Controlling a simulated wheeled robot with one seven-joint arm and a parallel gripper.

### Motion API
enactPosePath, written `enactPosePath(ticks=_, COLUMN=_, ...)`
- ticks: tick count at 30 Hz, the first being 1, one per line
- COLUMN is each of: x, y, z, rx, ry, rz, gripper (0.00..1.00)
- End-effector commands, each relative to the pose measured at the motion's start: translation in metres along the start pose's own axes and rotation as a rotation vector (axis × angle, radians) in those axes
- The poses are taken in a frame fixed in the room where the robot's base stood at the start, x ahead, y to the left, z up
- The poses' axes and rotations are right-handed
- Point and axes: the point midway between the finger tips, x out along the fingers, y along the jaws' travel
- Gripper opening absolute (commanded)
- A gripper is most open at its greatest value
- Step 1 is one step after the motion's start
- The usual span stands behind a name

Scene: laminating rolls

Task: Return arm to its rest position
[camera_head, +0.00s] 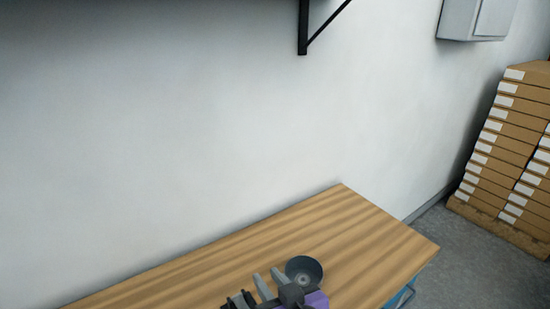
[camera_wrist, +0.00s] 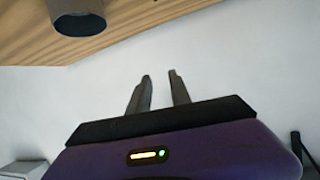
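My gripper (camera_head: 267,276) is at the bottom of the head view, over or in front of the wooden table (camera_head: 340,225). In the wrist view my gripper (camera_wrist: 159,76) has its two grey fingers apart, with nothing between them. A dark grey round cup (camera_head: 304,268) shows just to the right of the fingers in the head view. In the wrist view a dark grey cylinder (camera_wrist: 78,18), seemingly the same cup, is at the upper left, apart from the fingers. Most of my arm is out of view.
A white wall (camera_head: 200,120) stands behind the table. A black bracket (camera_head: 305,28) hangs at the top. A grey box (camera_head: 478,18) is on the wall at the upper right. Stacked cardboard boxes (camera_head: 510,150) stand on the floor at the right. The table's right part is clear.

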Motion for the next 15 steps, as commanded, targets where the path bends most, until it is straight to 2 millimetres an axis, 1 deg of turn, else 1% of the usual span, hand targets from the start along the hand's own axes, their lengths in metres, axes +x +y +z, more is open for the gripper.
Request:
enactPosePath(ticks=1, x=-0.01, y=0.007, z=0.014, rx=0.026, ry=0.044, rz=0.02, gripper=0.25)
enactPosePath(ticks=5, x=-0.041, y=0.024, z=0.032, rx=0.071, ry=0.172, rz=0.077, gripper=0.25)
enactPosePath(ticks=8, x=-0.07, y=0.037, z=0.048, rx=0.094, ry=0.247, rz=0.126, gripper=0.25)
enactPosePath(ticks=14, x=-0.134, y=0.058, z=0.084, rx=0.111, ry=0.353, rz=0.222, gripper=0.25)
enactPosePath(ticks=15, x=-0.148, y=0.06, z=0.091, rx=0.11, ry=0.367, rz=0.24, gripper=0.25)
